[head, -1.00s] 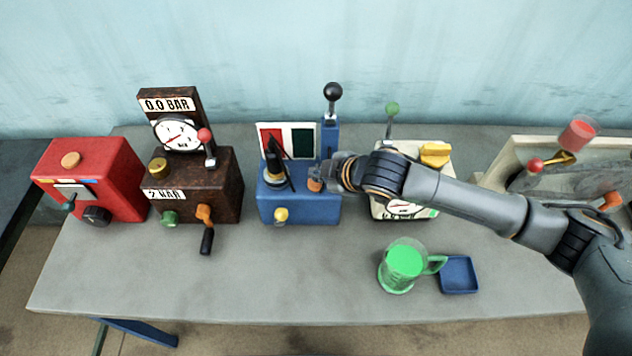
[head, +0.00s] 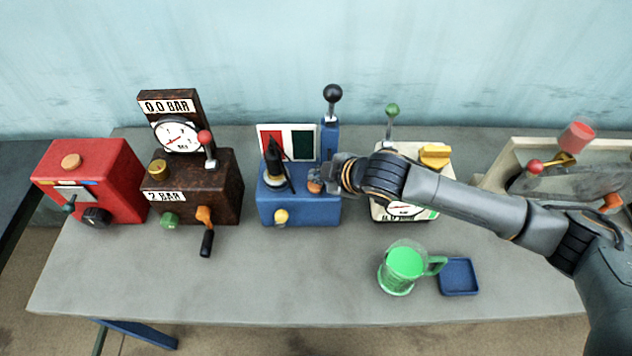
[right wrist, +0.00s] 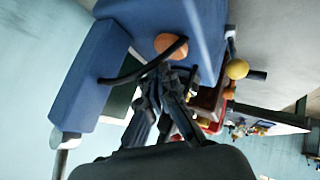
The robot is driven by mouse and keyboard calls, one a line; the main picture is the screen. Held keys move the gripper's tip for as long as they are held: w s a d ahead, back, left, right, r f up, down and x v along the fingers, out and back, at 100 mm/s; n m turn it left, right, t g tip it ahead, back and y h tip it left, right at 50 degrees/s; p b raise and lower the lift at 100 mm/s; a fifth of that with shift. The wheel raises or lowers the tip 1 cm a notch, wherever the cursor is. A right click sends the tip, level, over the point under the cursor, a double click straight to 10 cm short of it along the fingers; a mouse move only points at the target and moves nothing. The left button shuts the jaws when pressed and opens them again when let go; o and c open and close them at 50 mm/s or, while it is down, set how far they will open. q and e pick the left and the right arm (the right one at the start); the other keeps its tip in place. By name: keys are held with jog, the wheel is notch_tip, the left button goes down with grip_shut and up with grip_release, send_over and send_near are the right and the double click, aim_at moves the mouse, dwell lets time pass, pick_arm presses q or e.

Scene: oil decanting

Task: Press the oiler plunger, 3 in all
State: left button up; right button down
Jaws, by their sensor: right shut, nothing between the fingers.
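The blue box (head: 298,210) stands in the middle of the table. On its top are a black spouted piece (head: 273,166) on a pale base and an orange knob (head: 314,187) near the right end. Which of these is the oiler plunger is not labelled. My right gripper (head: 325,179) is shut and empty, its fingertips right by the orange knob. In the right wrist view the shut fingertips (right wrist: 166,76) lie close to the orange knob (right wrist: 170,45); contact cannot be told. My left gripper is not in view.
A black-knobbed lever (head: 332,95) rises behind the blue box. A brown gauge box (head: 215,185) and red box (head: 110,170) stand left. A white gauge box (head: 385,212) is under my right arm. A green-filled mug (head: 404,264) and blue tray (head: 459,277) stand in front.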

aim_at(319, 186)
jog(key=shift+f, duration=0.1)
jog(key=shift+f, duration=0.3)
jog(key=shift+f, duration=0.65)
dwell(1.0)
jog(key=shift+r+p, duration=1)
notch_tip(319, 186, up, 5)
jog(key=p, duration=0.5)
jog(key=shift+r, duration=0.1)
